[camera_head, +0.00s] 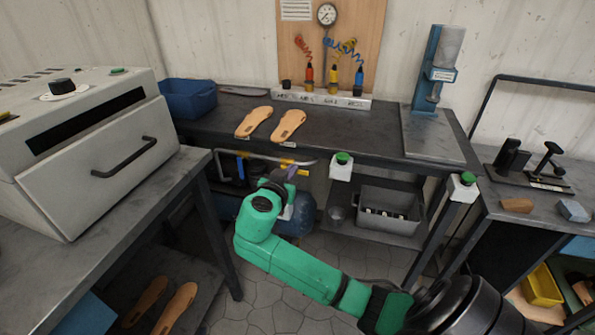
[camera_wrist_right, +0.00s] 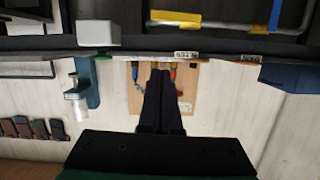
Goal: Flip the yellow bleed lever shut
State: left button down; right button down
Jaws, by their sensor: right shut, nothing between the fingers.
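The yellow bleed lever (camera_wrist_right: 176,18) shows in the wrist view as a flat yellow bar, lying roughly along a grey pipe (camera_wrist_right: 235,27) below the workbench edge. In the head view my right gripper and its wrist cover much of this spot, so the lever is hard to make out there. My right gripper (camera_head: 290,173) is in front of the bench's underside, near the pipe. In the wrist view its dark fingers (camera_wrist_right: 161,72) are together and empty, apart from the lever. My left gripper is in neither view.
The dark workbench (camera_head: 355,140) stands above the pipe, with two insoles (camera_head: 272,123) on it. A white box with a green button (camera_head: 341,167) hangs at its front edge, right of my gripper. A grey bin (camera_head: 388,211) sits on the lower shelf. A large grey machine (camera_head: 95,150) stands left.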

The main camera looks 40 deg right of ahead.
jog(key=w+d+f+p, duration=0.1)
jog(key=w+d+f, duration=0.5)
jog(key=d, duration=0.1)
jog(key=shift+d+f+p, duration=0.3)
jog(key=shift+f, duration=0.05)
